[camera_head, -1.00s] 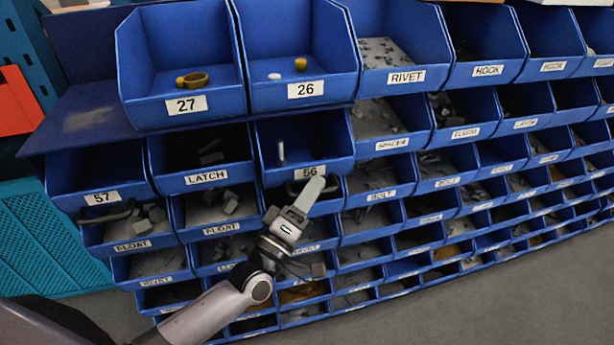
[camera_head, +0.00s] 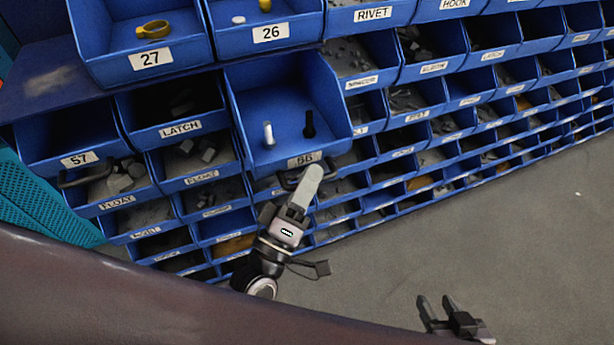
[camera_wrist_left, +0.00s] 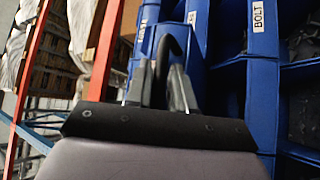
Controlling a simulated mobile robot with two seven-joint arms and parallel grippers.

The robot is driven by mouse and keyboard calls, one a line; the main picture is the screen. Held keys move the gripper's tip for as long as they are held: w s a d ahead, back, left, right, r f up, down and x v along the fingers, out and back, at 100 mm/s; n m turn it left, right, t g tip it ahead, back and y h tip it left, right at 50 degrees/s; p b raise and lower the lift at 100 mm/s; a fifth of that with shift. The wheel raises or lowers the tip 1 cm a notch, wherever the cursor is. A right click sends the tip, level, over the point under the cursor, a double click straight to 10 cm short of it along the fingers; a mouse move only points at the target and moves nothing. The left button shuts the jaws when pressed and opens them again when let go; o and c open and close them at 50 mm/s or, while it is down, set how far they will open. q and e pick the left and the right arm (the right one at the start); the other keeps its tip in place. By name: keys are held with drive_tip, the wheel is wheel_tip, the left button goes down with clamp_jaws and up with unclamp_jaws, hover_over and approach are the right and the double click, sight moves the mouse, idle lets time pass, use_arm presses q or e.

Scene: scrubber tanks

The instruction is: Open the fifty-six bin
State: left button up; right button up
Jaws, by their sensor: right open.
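The fifty-six bin (camera_head: 238,95) is a blue drawer labelled 56 in the middle of the head view. It sticks out past its neighbours, and a light peg (camera_head: 268,134) and a black peg (camera_head: 309,124) stand inside. My left gripper (camera_head: 308,184) is at the black handle (camera_head: 288,181) under the label. In the left wrist view, its fingers (camera_wrist_left: 162,88) are closed around the dark handle loop (camera_wrist_left: 171,45). My right gripper (camera_head: 438,308) is open and empty over the floor at the lower right, apart from the bins.
Bins 27 (camera_head: 150,70) and 26 (camera_head: 268,40) are above, and the latch bin (camera_head: 178,128) and bin 57 (camera_head: 80,158) are to the left. Rows of smaller bins fill the right. Grey floor (camera_head: 470,240) is clear at the lower right.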

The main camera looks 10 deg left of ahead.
use_arm(q)
drive_tip(key=v, duration=0.7)
idle(0.6)
drive_tip(key=s+a+f+m+g+y, duration=0.2)
drive_tip(key=s+a+f+m+g, duration=0.1)
drive_tip(key=a+f+m+g, duration=0.3)
drive_tip(key=s+a+f+m+g+y, duration=0.2)
drive_tip(key=s+a+f+m+g, duration=0.1)
drive_tip(key=f+m+g, duration=0.4)
wheel_tip(320, 180, up, 9)
drive_tip(key=a+n+t+p, duration=0.1)
drive_tip(key=t+p, duration=0.1)
drive_tip(key=p, duration=1)
drive_tip(key=shift+r, duration=0.15)
